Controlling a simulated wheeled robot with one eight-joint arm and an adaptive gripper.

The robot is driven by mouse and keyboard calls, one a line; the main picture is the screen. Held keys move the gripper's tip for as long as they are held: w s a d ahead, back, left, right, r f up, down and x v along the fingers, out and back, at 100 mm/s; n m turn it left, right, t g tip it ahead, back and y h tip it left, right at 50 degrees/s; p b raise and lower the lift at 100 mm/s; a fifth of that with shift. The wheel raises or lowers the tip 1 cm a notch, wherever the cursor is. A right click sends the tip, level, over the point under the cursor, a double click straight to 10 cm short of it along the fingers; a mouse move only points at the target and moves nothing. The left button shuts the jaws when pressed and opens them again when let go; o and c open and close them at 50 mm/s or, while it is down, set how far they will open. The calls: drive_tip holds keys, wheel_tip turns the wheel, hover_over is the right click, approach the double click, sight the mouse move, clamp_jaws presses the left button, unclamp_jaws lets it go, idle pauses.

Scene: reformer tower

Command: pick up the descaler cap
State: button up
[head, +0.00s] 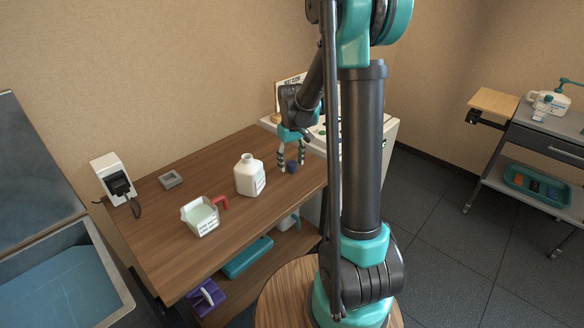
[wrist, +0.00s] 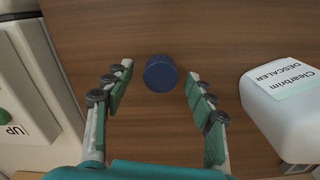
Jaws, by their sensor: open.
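The descaler cap (wrist: 161,73) is a small dark blue round cap on the brown wooden table. In the wrist view it sits between and slightly beyond the tips of my gripper (wrist: 158,84). The fingers are spread on either side of it with visible gaps, not touching it. In the head view the cap (head: 291,166) shows beside the fingers of my gripper (head: 290,168), which points down over the table. The white descaler bottle (head: 249,176) stands uncapped to the left; it also shows at the right of the wrist view (wrist: 285,108), with its label readable.
A measuring jug (head: 200,217) with a red handle and a small grey square dish (head: 171,180) stand further left on the wooden table (head: 160,249). A white machine (wrist: 38,85) with a button panel stands close at the left in the wrist view.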

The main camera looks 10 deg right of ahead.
sight(291, 163)
drive_tip(key=shift+f, duration=0.5)
drive_tip(key=c, duration=0.9)
drive_tip(key=shift+r, duration=0.1)
wheel_tip(291, 163, up, 20)
drive_tip(key=shift+f, duration=0.1)
